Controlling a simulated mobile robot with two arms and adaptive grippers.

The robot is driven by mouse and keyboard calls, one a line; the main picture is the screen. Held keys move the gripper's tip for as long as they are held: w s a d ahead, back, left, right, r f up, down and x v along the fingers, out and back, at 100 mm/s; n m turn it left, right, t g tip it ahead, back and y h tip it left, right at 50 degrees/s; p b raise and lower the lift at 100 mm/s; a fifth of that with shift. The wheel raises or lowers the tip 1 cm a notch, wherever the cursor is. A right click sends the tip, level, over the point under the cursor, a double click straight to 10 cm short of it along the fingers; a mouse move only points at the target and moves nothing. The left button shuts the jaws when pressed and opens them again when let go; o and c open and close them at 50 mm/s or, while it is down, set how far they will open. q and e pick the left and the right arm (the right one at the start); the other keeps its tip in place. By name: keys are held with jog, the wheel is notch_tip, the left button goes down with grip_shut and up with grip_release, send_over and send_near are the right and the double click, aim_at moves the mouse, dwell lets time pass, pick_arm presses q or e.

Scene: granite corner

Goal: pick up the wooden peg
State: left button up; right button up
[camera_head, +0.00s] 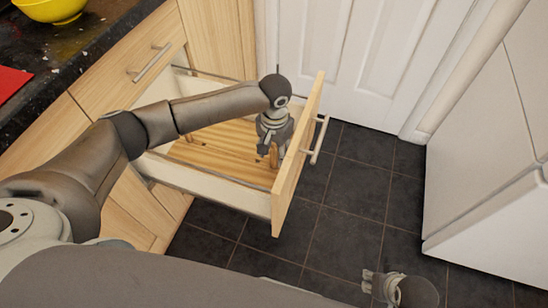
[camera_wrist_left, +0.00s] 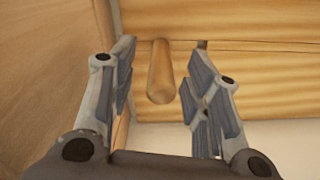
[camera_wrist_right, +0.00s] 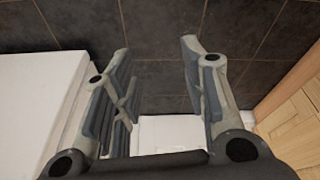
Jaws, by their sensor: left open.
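The left gripper is open, pointing down. My right gripper (camera_head: 372,281) is open and empty above the dark floor; it also shows in the right wrist view (camera_wrist_right: 158,70).
The drawer (camera_head: 228,194) is pulled out, its front panel (camera_head: 299,150) close to my left gripper. A counter with a yellow bowl (camera_head: 52,8) is at the upper left. A white door (camera_head: 378,60) and a white appliance (camera_head: 490,130) stand beyond. The tiled floor (camera_head: 345,215) is clear.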

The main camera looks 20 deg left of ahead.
pick_arm(q)
jog(key=shift+f+b, duration=0.3)
jog(key=shift+f, duration=1.1)
pick_arm(e)
jog(key=shift+w+v, duration=0.15)
jog(key=shift+v, duration=0.65)
jog(key=shift+w+v, duration=0.1)
jog(key=shift+v, duration=0.75)
pick_arm(q)
jog(key=c, duration=1)
